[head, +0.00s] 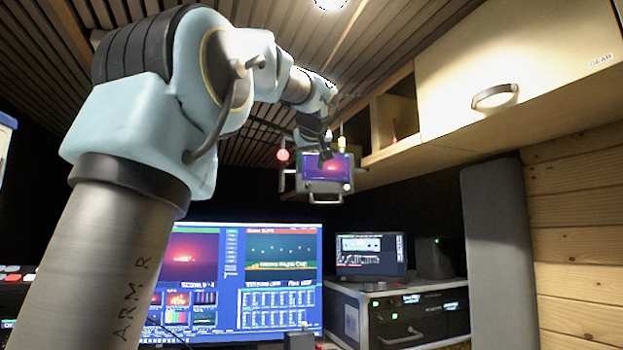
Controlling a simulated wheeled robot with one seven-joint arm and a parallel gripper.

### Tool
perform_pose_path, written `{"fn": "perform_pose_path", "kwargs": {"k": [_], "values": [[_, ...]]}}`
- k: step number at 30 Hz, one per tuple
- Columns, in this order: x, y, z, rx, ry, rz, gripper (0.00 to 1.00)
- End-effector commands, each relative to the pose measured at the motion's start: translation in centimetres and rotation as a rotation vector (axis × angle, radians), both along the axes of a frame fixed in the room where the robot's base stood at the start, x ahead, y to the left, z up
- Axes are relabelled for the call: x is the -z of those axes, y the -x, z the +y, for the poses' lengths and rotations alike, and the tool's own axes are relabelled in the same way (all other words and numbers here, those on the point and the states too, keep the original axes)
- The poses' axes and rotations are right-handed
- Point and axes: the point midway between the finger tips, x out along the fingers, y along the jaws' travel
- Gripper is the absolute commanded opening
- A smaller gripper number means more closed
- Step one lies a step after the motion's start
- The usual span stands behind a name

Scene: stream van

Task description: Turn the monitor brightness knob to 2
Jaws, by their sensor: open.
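A small monitor (312,172) with a purple and red picture hangs in the middle of the head view, in a grey frame with a handle along its bottom. A small pale round spot, likely the brightness knob (346,187), shows at its lower right corner; its setting is too small to read. My arm reaches from the left foreground up and over to this monitor. My gripper (325,156) is open, small and dark in front of the monitor's upper part, above and left of the knob. I cannot tell whether it touches the monitor.
A red ball-like thing (283,155) hangs left of the monitor. Below stand a large screen (270,262), a smaller screen (371,254) and a rack case (420,310). A grey panel (497,250) stands at right.

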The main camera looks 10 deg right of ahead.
Motion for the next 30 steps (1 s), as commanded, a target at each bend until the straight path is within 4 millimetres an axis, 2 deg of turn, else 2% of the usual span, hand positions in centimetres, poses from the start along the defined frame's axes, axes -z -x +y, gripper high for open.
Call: {"fn": "perform_pose_path", "kwargs": {"k": [6,12,18,25,30], "values": [[1.3,-3.9,-0.7,-0.003,-0.003,0.003,0.57],[2.4,-6.4,-1.1,-0.001,-0.002,0.002,0.57],[2.9,-7.2,-1.3,0.0,-0.001,0.0,0.57],[3.0,-7.3,-1.4,0.001,-0.001,0.0,0.57],[3.0,-7.2,-1.4,0.001,-0.001,0.0,0.39]]}}
